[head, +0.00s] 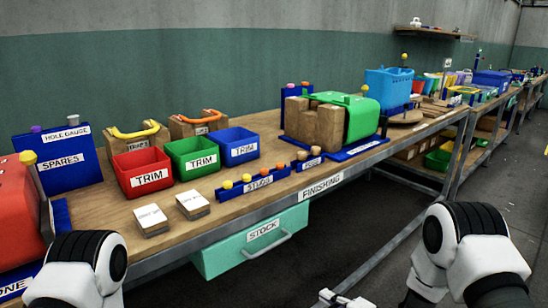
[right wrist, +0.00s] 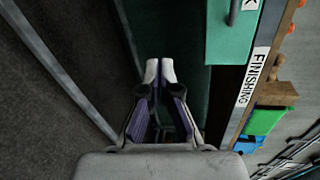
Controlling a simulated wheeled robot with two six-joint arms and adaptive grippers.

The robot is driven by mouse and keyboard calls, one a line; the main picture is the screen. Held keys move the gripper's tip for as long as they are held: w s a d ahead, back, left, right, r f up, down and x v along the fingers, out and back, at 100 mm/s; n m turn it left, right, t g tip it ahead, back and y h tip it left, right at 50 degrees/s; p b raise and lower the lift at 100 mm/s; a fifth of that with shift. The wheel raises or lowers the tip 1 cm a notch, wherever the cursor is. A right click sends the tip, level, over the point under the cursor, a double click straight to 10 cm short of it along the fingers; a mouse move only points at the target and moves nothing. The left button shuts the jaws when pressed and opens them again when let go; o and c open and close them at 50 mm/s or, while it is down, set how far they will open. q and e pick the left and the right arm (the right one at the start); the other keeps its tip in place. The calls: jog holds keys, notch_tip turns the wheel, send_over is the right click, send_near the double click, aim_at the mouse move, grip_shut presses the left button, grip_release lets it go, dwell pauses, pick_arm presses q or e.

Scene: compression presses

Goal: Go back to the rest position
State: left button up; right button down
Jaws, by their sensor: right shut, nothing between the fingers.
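My right gripper (right wrist: 160,72) is shut and empty in the right wrist view, its two pale fingertips close together. It is in free air in front of the bench, beside the teal STOCK drawer (right wrist: 230,40). In the head view only a small white part of my right gripper (head: 340,299) shows at the bottom edge, below the bench front. My left gripper is outside the head view; only my left arm shows at the lower left.
The wooden FINISHING bench (head: 100,209) runs along the wall. The STOCK drawer (head: 225,256) hangs under its front edge. On top stand red (head: 142,173), green (head: 195,158) and blue (head: 238,147) TRIM bins. The floor (head: 400,225) in front is clear.

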jog(key=s+d+f+g+h, duration=0.3)
jog(key=s+f+g+h, duration=0.1)
jog(key=s+f, duration=0.75)
jog(key=s+d+f+n+g+h, duration=0.2)
jog(key=s+n+g, duration=0.1)
jog(key=s, duration=0.6)
jog(key=s+d+f+n+g+h, duration=0.2)
jog(key=s+n+g, duration=0.1)
jog(key=s, duration=0.6)
jog(key=s+d+n+g+h, duration=0.1)
jog(key=s+d+n+g, duration=0.15)
jog(key=s+n, duration=0.35)
notch_tip(320, 180, up, 16)
jog(key=p, duration=1.6)
jog(key=shift+s+a+r, duration=0.15)
jog(key=shift+s+r, duration=0.1)
jog(key=shift+s, duration=0.15)
